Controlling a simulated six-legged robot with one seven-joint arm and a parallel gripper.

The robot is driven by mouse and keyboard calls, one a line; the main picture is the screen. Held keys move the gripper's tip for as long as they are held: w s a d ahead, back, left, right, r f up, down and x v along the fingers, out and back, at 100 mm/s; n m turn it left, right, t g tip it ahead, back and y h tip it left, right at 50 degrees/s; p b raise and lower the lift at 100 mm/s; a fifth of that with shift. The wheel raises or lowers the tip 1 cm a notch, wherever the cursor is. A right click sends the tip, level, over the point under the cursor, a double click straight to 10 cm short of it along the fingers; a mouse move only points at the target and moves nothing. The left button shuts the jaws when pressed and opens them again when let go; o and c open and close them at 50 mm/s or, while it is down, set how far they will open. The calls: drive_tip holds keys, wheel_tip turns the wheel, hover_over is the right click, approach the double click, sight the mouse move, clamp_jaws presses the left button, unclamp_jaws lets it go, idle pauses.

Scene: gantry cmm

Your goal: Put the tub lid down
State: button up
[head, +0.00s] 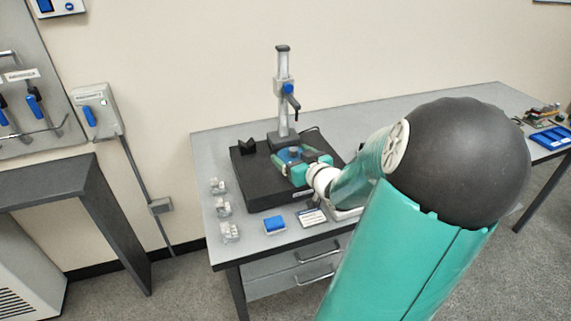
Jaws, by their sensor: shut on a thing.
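My gripper (292,162) is over the black surface plate (262,195), close to the foot of the measuring stand. It is shut on a small blue piece that I take to be the tub lid (290,153). The green fingers hide part of the lid. I cannot tell whether the lid touches the plate or hangs a little above it. A small blue-topped box (274,224) sits on the grey table in front of the plate.
A measuring stand (283,90) rises behind my gripper, with a black V-shaped block (246,147) to its left. Several small clear boxes (223,207) line the table's left side. A white label card (311,217) lies near the front edge. The table's left back corner is clear.

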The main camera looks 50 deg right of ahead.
sight(286, 151)
drive_tip(key=w+d+f, duration=0.2)
drive_tip(key=w, duration=0.1)
drive_tip(key=w+d+f, duration=0.1)
drive_tip(key=w, duration=0.1)
drive_tip(key=shift+w+d, duration=0.2)
drive_tip(key=shift+d, duration=0.05)
drive_tip(key=w+d+f, duration=0.2)
drive_tip(key=f, duration=0.1)
drive_tip(key=w+d+f, duration=0.1)
drive_tip(key=f, duration=0.1)
drive_tip(key=shift+w, duration=0.15)
drive_tip(key=shift+w+d+f, duration=0.2)
drive_tip(key=shift+w+f, duration=0.1)
drive_tip(key=shift+f, duration=0.1)
drive_tip(key=shift+w+d+f, duration=0.1)
drive_tip(key=shift+f, duration=1.55)
drive_tip(key=o, duration=0.9)
drive_tip(key=shift+f, duration=0.1)
drive_tip(key=shift+o, duration=0.2)
